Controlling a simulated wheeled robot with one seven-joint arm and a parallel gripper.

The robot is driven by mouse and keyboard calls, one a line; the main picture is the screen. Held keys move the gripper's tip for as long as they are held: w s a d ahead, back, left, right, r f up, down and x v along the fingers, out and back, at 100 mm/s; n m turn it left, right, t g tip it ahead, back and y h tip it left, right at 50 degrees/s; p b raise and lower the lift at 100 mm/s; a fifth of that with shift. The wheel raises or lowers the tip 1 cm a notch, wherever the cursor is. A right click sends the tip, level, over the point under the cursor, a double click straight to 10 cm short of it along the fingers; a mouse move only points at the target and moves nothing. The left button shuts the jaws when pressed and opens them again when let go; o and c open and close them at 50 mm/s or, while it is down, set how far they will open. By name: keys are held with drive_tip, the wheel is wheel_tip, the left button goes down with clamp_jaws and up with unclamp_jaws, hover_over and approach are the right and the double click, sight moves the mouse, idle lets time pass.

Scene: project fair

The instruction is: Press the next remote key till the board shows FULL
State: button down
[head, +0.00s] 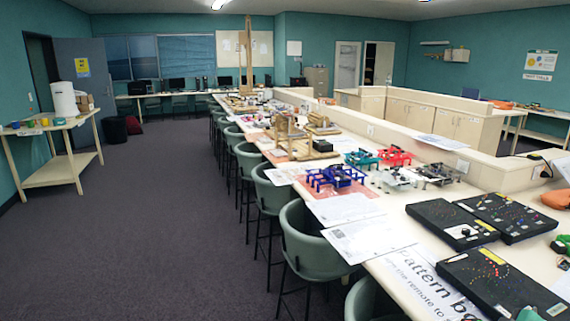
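Several black boards with small coloured dots lie flat on the long table at the right in the head view. One board (451,222) is on the left of the group, with a lighter block near its front. A second board (508,216) lies beside it, with red and yellow dots. A third board (497,282) is nearest me, with red, yellow and green dots; the picture's edge cuts it off. No lettering such as FULL can be read on any board. I cannot make out a remote for certain. My gripper is not in view.
A printed sign reading "Pattern bo... remote to" (418,284) lies under the nearest board. Green and black items (561,244) sit at the right edge. Green chairs (310,240) line the table's left side. The long table (398,207) holds coloured frames and papers. Carpet (140,230) is clear at left.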

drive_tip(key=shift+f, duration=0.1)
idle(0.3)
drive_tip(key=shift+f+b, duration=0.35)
drive_tip(key=shift+b, duration=0.4)
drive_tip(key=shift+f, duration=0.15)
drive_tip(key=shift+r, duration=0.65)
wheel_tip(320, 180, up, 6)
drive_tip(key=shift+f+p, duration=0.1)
drive_tip(key=shift+p, duration=0.95)
